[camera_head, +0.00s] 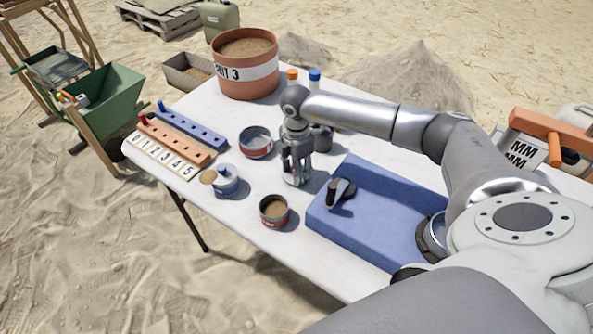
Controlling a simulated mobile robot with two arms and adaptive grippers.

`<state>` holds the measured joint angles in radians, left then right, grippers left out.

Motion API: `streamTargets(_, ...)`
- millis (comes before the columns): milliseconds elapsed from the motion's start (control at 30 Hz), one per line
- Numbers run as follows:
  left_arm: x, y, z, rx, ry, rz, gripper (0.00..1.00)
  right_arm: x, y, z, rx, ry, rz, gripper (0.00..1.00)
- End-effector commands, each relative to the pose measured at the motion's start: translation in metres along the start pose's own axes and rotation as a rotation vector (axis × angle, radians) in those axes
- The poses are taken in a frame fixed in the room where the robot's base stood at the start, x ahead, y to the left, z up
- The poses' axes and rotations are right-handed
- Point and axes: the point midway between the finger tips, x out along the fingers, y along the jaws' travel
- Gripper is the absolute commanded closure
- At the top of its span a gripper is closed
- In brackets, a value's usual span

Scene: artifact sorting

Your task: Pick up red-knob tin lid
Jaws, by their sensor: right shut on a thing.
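My right gripper (297,174) reaches down over the middle of the white table (235,222). Its fingers are shut on the red-knob tin lid (297,181), a pale disc just under the fingertips. The fingers hide the knob, and I cannot tell whether the lid touches the table. An open tin with a red band (256,149) stands to the upper left of the gripper. Another open tin (274,218), filled with sand, stands to its lower left. A blue-banded tin (227,187) with a blue knob stands to the left. My left gripper is not in view.
A blue tray (372,238) holds a dark object (341,192), right of the gripper. A dark tin (321,138) stands behind the gripper. Peg racks (176,140) and a number strip (160,156) lie at left. A large sand pot (245,84) stands at the back.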

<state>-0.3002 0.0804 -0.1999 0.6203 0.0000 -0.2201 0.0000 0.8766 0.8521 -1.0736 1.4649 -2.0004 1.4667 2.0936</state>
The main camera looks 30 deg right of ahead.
Motion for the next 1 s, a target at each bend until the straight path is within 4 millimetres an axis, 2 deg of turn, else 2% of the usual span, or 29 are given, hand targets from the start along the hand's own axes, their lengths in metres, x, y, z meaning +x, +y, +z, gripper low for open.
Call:
streamTargets(67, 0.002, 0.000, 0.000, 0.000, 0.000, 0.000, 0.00, 0.005, -0.004, -0.001, -0.002, -0.002, -0.012, 0.72)
streamTargets(133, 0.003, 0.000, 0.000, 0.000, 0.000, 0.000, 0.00, 0.001, -0.004, -0.001, -0.002, -0.002, -0.012, 0.78)
streamTargets(167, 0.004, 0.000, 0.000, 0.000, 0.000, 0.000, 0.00, -0.002, -0.004, 0.000, -0.002, -0.002, -0.012, 0.85)
streamTargets(200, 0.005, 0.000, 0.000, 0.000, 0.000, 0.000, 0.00, -0.006, -0.004, 0.000, -0.002, -0.002, -0.010, 0.98)
streamTargets(233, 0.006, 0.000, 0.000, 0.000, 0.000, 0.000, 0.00, -0.010, -0.003, -0.001, -0.002, -0.002, -0.009, 1.00)
streamTargets(333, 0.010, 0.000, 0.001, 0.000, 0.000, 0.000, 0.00, -0.028, -0.002, 0.000, -0.001, -0.001, -0.005, 1.00)
streamTargets(467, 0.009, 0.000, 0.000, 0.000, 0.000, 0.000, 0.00, -0.053, -0.017, -0.016, -0.007, 0.000, -0.002, 1.00)
streamTargets(600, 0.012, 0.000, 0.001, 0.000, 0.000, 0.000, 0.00, -0.087, -0.037, -0.035, -0.007, 0.000, 0.001, 1.00)
streamTargets(800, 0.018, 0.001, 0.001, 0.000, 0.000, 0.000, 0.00, -0.107, -0.071, -0.066, -0.007, 0.000, -0.001, 1.00)
streamTargets(1000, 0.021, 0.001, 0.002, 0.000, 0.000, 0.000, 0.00, -0.122, -0.093, -0.088, -0.004, 0.000, -0.002, 1.00)
